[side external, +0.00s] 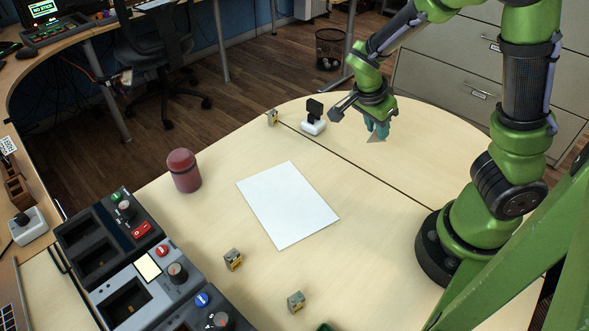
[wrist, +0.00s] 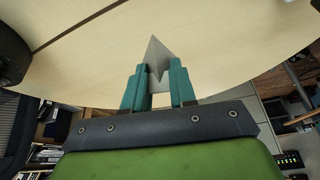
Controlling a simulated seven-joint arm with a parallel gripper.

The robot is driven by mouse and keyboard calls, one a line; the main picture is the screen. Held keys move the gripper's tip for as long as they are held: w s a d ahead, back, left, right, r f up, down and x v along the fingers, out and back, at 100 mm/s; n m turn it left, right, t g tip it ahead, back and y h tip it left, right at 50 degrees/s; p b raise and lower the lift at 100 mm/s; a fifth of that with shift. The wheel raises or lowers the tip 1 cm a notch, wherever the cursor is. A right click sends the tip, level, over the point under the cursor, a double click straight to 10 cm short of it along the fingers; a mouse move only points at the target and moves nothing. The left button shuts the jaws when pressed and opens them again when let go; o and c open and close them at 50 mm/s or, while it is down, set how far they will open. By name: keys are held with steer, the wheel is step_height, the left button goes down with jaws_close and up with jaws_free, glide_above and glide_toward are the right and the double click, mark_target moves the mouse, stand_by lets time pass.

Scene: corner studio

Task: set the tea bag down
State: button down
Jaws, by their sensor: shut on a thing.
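My gripper (side external: 379,128) is over the back right part of the pale wooden table (side external: 215,225). In the wrist view its two teal fingers (wrist: 160,88) are shut on the tea bag (wrist: 155,54), a small grey pointed piece that sticks out past the fingertips. The tea bag also shows in the side external view (side external: 376,138) just below the fingers. It appears to hang close over the table; I cannot tell whether it touches. The part of it between the fingers is hidden.
A white sheet (side external: 288,204) lies mid-table. A dark red canister (side external: 184,171) stands at the left. A white and black device (side external: 313,120) and a small block (side external: 271,117) stand near the back edge. Two more small blocks (side external: 233,260) are at the front. Control boxes (side external: 140,275) line the left.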

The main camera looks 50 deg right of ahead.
steer(key=s+f+m, duration=0.1)
steer(key=f+m, duration=0.1)
steer(key=s+f+m+g, duration=0.1)
steer(key=f+m, duration=0.1)
steer(key=f, duration=0.1)
steer(key=s+f+m+g+y, duration=0.1)
steer(key=f+m, duration=0.1)
steer(key=shift+s+d+f+m, duration=0.15)
steer(key=shift+s+d+m, duration=0.15)
steer(key=shift+d, duration=0.1)
steer(key=c, duration=0.9)
jaws_free()
steer(key=shift+o, duration=0.2)
